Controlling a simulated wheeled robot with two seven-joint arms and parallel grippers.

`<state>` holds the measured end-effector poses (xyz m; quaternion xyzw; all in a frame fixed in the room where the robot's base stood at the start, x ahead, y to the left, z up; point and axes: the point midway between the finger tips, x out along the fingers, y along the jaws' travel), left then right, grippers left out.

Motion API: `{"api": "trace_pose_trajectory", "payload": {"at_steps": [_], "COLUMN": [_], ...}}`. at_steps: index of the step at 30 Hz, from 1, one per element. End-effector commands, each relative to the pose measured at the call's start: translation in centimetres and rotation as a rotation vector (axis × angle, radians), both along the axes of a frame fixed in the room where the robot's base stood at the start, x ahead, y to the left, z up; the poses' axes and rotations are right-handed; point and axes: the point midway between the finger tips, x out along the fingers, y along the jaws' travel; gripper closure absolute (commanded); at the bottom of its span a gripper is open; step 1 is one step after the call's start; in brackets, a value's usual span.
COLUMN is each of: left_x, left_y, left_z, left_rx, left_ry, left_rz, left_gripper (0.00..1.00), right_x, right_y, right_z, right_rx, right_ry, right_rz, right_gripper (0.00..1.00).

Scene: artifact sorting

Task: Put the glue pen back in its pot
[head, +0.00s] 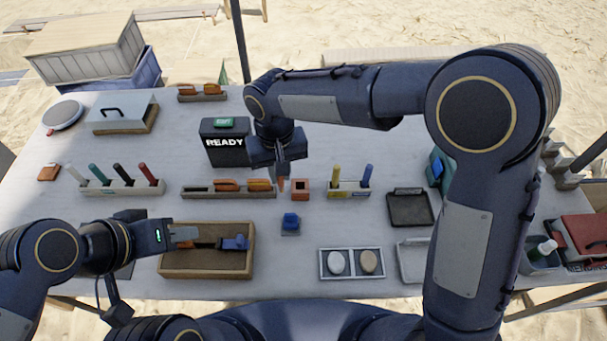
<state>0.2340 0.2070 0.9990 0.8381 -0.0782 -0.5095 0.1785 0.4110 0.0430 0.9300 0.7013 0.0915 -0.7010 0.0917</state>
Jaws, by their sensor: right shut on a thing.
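My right gripper (281,172) is shut on a slim thing, most likely the glue pen. Only its orange-brown tip (282,185) shows below the fingers, and the rest is hidden by the gripper. The tip points down, just left of a small orange-brown square pot (300,190) with a dark opening. I cannot tell how high the tip is above the table. My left gripper (186,238) is over the left part of a brown wooden tray (205,268). Whether its fingers are apart is unclear.
A blue-handled tool (236,243) lies in the tray. A rack with yellow and blue pens (349,187) stands right of the pot, and a rack with orange tools (228,190) left. A small blue item (290,222) is in front.

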Motion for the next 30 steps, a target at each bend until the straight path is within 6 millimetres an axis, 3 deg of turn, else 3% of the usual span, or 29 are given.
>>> {"api": "trace_pose_trajectory", "payload": {"at_steps": [3,10,17,25,30], "left_x": [0.0,0.0,0.0,0.0,0.0], "left_y": [0.0,0.0,0.0,0.0,0.0], "left_z": [0.7,1.0,1.1,1.3,1.3], "left_rx": [0.0,0.0,0.0,0.0,0.0], "left_ry": [0.0,0.0,0.0,0.0,0.0], "left_rz": [0.0,0.0,0.0,0.0,0.0], "left_gripper": [0.66,0.66,0.66,0.66,0.66], "right_x": [2.5,4.9,5.8,6.1,6.2], "right_y": [-1.8,-3.5,-4.0,-4.3,-4.3], "right_z": [-1.3,-5.2,-6.5,-10.0,-10.1], "right_rx": [-0.002,-0.001,0.0,-0.002,0.0], "right_ry": [0.004,0.002,0.001,0.003,0.0], "right_rz": [-0.005,-0.001,0.001,0.002,0.001], "right_gripper": [1.0,1.0,1.0,1.0,1.0]}}
